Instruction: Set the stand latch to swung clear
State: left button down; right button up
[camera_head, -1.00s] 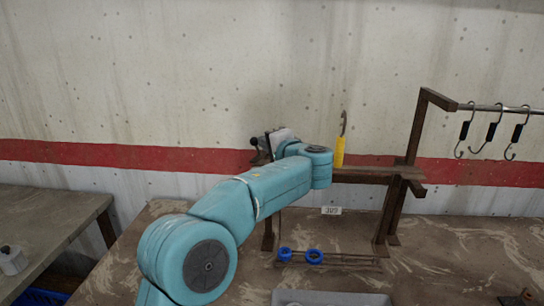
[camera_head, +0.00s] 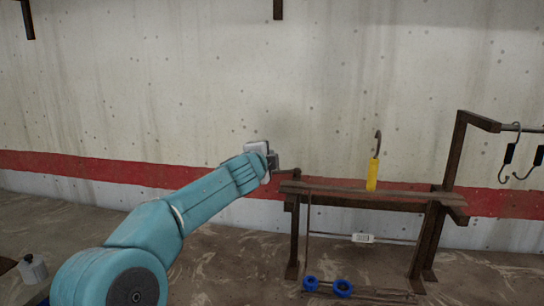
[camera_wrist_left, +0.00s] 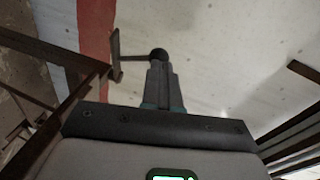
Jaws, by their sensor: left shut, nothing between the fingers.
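The stand (camera_head: 330,191) is a rusty brown frame in the middle right of the head view. The latch shows in the wrist view as a thin brown bar (camera_wrist_left: 115,48) with a side rod ending in a round black knob (camera_wrist_left: 158,54). In the head view only a small dark piece (camera_head: 290,171) shows at the stand's left top end, and the knob is hidden. My left gripper (camera_wrist_left: 162,68) is shut and empty, its fingertips right by the knob; I cannot tell whether they touch. In the head view it (camera_head: 272,163) is partly hidden at the stand's left end. My right gripper is not in view.
A yellow-handled hook (camera_head: 374,172) stands on the stand's top. A white label (camera_head: 362,238) hangs on a cross rod. Blue rings (camera_head: 342,288) sit on a low rack below. Black-gripped hooks (camera_head: 509,155) hang at right. A bottle (camera_head: 33,268) stands at far left.

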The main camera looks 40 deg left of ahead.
pick_arm(q)
jog(key=shift+w+a, duration=0.25)
jog(key=shift+a, duration=0.6)
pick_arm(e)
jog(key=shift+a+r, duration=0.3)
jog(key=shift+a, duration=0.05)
pick_arm(q)
jog(key=shift+a, duration=0.1)
jog(key=shift+d, duration=0.2)
